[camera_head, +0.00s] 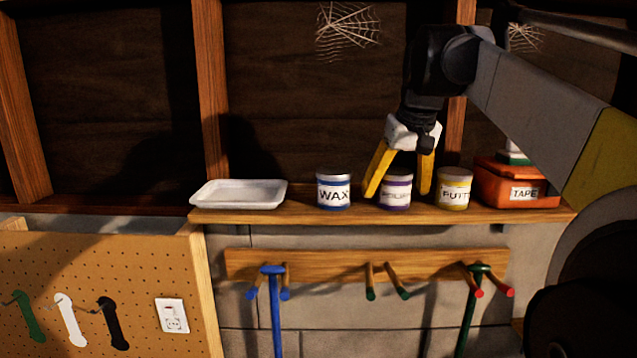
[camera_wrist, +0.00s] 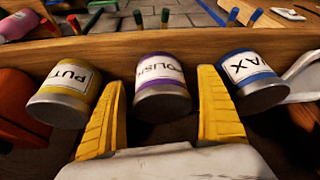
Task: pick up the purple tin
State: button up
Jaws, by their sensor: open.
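The purple tin (camera_head: 396,191) stands upright on the wooden shelf (camera_head: 290,215), with a white label reading POLISH and a grey lid. It sits between a blue WAX tin (camera_head: 334,191) and a yellow PUTTY tin (camera_head: 454,189). My gripper (camera_head: 399,190) is open, its yellow fingers pointing down, one on each side of the purple tin in the picture. In the wrist view the purple tin (camera_wrist: 162,88) shows between the two open fingers (camera_wrist: 164,105), with visible gaps on both sides. I cannot tell whether the fingers are fully level with it in depth.
A white tray (camera_head: 238,193) stands at the shelf's left. An orange box marked TAPE (camera_head: 512,185) is at its right. The yellow and blue tins stand close outside my fingers. Below hangs a peg rail (camera_head: 330,266) with tools.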

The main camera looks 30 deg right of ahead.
jog(key=shift+w+d+f, duration=0.2)
jog(key=shift+w+f, duration=0.2)
jog(key=shift+f, duration=0.2)
jog(key=shift+s, duration=0.15)
jog(key=c, duration=1.4)
jog(key=shift+c, duration=0.2)
